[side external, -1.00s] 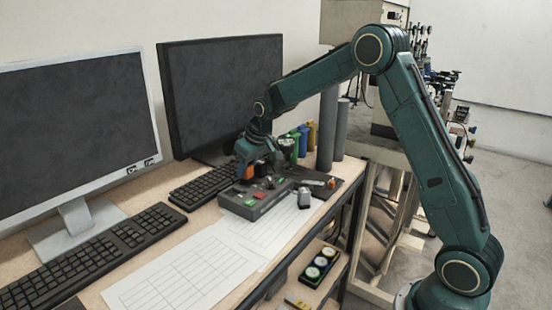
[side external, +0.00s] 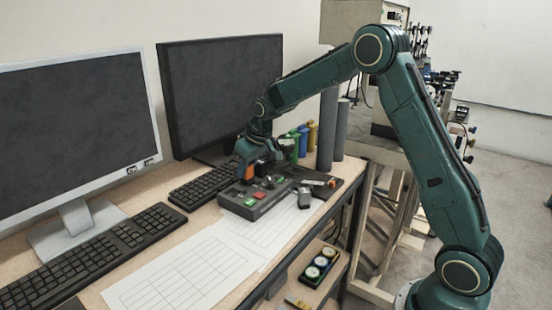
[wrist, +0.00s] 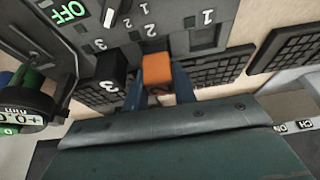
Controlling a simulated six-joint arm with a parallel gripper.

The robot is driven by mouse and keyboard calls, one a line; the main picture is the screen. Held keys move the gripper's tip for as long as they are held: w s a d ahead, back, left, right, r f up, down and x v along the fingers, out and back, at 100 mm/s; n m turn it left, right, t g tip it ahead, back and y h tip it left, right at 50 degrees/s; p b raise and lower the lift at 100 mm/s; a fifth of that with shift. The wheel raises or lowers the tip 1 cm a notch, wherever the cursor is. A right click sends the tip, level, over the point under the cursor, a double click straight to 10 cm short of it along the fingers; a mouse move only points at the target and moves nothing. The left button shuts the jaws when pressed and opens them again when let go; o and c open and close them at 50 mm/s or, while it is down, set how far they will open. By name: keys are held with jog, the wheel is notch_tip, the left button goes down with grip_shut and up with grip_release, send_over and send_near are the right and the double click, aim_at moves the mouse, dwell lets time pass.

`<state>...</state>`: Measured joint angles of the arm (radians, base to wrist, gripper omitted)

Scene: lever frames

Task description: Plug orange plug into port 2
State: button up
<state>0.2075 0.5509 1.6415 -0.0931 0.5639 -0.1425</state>
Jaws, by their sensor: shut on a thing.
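The orange plug (wrist: 157,70) sits between the two blue fingers of my gripper (wrist: 158,86) in the wrist view. My gripper is shut on it. The plug is at the edge of the dark port panel (wrist: 205,38), between a black block by the mark 3 (wrist: 112,68) and the socket marked 1. The plug covers the place between these, so I cannot tell whether it is seated in port 2. In the side external view my gripper (side external: 250,165) is low over the grey box (side external: 258,207), with orange showing at its end.
A green OFF label (wrist: 69,12) and a switch lie beside the ports. Two monitors (side external: 224,95) and black keyboards (side external: 90,255) stand close on the left. Paper sheets (side external: 185,272) lie in front. Colored bottles (side external: 303,138) and grey cylinders (side external: 341,130) stand behind.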

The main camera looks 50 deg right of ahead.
jog(key=shift+f, duration=0.75)
dwell(1.8)
jog(key=o, duration=1.5)
jog(key=shift+c, duration=0.2)
jog(key=shift+r, duration=0.15)
jog(key=shift+r, duration=3.35)
